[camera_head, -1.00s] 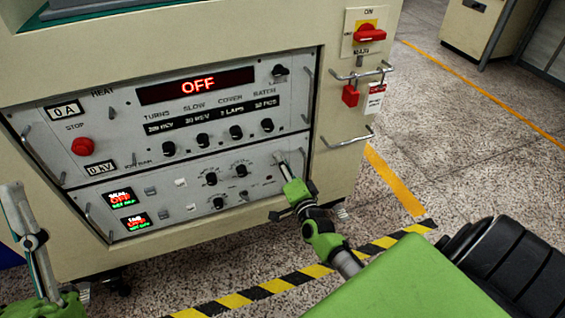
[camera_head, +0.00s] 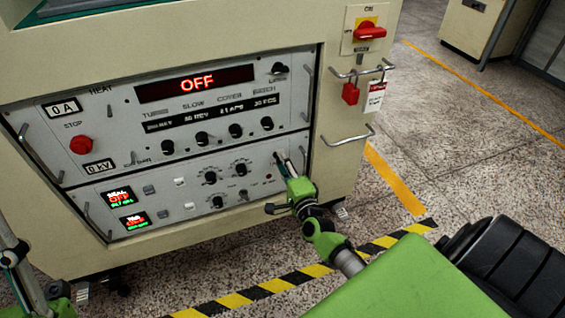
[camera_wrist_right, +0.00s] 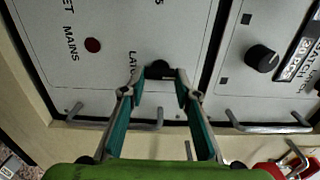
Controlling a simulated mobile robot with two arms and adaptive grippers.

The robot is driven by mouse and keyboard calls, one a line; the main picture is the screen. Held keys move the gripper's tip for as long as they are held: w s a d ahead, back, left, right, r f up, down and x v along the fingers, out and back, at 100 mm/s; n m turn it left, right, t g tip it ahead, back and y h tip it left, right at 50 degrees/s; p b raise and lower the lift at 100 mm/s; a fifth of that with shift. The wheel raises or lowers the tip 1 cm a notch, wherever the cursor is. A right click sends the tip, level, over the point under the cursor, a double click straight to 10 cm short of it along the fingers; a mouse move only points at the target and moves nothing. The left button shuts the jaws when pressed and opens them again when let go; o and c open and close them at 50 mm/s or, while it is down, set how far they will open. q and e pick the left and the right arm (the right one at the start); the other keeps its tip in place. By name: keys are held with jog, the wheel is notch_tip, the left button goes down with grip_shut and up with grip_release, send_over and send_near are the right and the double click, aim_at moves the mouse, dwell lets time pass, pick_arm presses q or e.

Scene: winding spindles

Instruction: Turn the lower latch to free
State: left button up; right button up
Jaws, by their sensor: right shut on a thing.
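The lower latch (camera_wrist_right: 158,70) is a small black knob on the lower grey panel (camera_head: 165,224), beside partly hidden lettering that begins "LAT". My right gripper (camera_head: 280,160) reaches the right end of this panel. In the right wrist view its two teal-lined fingers (camera_wrist_right: 159,78) are shut on the knob, one on each side. In the head view the fingertips hide the latch. My left gripper (camera_head: 12,258) is only partly in view at the lower left edge, away from the panel, and its jaws cannot be read.
The upper panel has a black latch knob (camera_head: 279,69) and a red display (camera_head: 197,85) reading OFF. Metal handles (camera_head: 348,136) stick out near the right gripper. A red switch (camera_head: 369,33) sits at the upper right.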

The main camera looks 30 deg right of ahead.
jog(key=shift+d, duration=0.1)
jog(key=shift+c, duration=0.2)
jog(key=o, duration=1.1)
jog(key=v, duration=1.2)
